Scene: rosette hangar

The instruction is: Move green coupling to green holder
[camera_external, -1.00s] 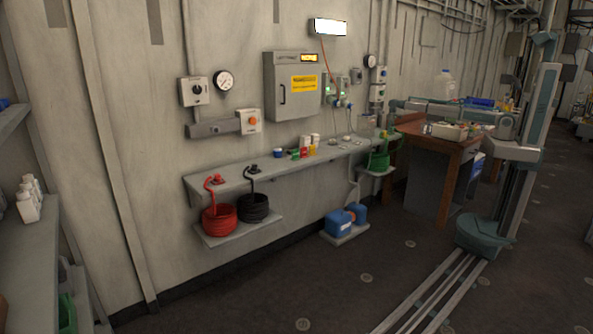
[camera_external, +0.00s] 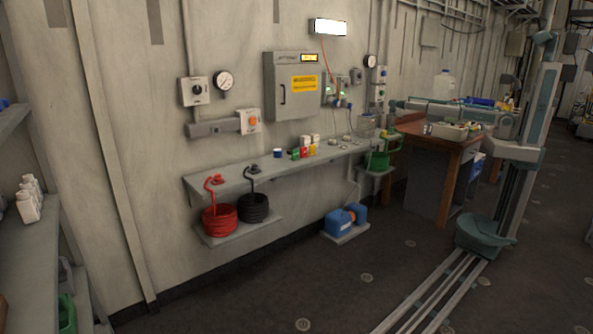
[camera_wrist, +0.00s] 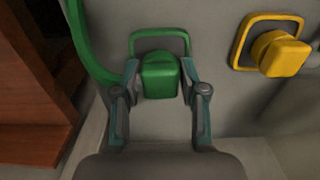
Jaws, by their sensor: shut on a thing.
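The green coupling (camera_wrist: 160,80) is a blocky green plug in the wrist view. My gripper (camera_wrist: 159,72) is shut on it, with one finger on each side. The green holder (camera_wrist: 160,33) shows as a green rounded frame on the grey surface, directly behind the coupling. The coupling overlaps the frame's lower part; I cannot tell whether it touches or is seated. A green hose (camera_wrist: 83,42) runs down at the left. In the external view, the coiled green hose (camera_external: 377,161) is at the shelf's right end; my gripper is too small to make out there.
A yellow coupling (camera_wrist: 277,54) sits at a yellow frame just right of the green one. A brown wooden piece (camera_wrist: 30,105) stands at left in the wrist view. The long shelf (camera_external: 230,178) holds small bottles. A wooden table (camera_external: 455,145) stands nearby.

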